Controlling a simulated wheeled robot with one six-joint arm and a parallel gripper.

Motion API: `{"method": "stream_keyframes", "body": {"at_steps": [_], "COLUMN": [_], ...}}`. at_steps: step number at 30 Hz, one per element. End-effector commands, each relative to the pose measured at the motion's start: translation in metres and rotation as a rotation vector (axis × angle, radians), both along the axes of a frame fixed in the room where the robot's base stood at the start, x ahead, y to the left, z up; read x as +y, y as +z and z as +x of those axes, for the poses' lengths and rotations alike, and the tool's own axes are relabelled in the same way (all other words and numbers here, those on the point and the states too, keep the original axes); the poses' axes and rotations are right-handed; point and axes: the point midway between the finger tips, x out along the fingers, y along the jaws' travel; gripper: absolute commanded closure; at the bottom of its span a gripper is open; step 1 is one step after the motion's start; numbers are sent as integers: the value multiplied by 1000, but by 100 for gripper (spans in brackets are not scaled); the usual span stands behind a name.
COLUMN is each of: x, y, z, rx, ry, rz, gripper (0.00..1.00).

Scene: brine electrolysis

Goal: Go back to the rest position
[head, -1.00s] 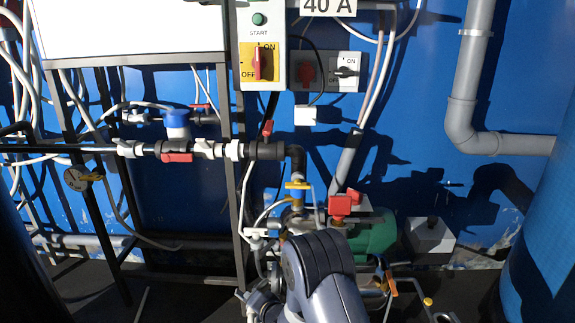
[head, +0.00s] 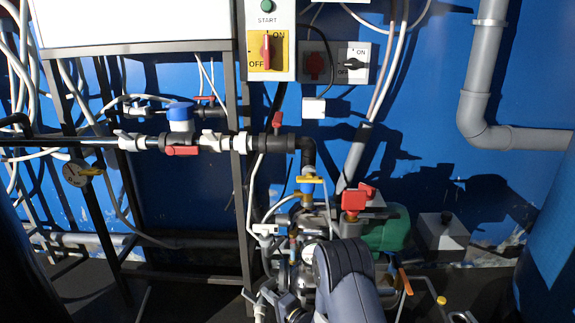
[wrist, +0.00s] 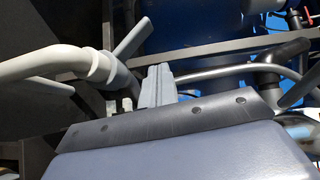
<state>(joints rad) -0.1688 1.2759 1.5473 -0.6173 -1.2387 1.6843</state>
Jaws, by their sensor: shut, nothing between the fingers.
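My gripper (wrist: 156,86) shows in the wrist view as two grey fingers close together, pointing away past the dark edge of my wrist. Nothing is between them. In the head view my grey arm rises at the bottom centre, in front of the pump area. My gripper cannot be made out there.
A green pump motor (head: 388,231) stands just behind my arm, beside a red valve handle (head: 354,201) and a yellow valve handle (head: 309,180). A switch box (head: 266,42) hangs above. A grey pipe (wrist: 55,66) passes left of my fingers. Dark frame posts stand at left.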

Motion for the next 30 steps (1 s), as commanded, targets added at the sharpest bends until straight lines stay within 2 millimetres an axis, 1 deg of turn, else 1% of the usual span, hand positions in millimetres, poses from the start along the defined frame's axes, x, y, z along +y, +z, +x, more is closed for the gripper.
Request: {"method": "stream_keyframes", "body": {"at_steps": [1,2,8,11,14,24,30], "x": [-7,-12,-20,-27,-32,-38,-40], "y": [-8,-11,-17,-25,-30,-41,-43], "z": [0,0,-1,-1,-1,-2,-2], "rx": [1,0,-4,-8,-10,-20,-25], "ry": [-3,-4,-2,-1,-2,1,0], "rz": [29,27,189,274,285,624,756], "gripper": [100,100,100,100,100,100,100]}}
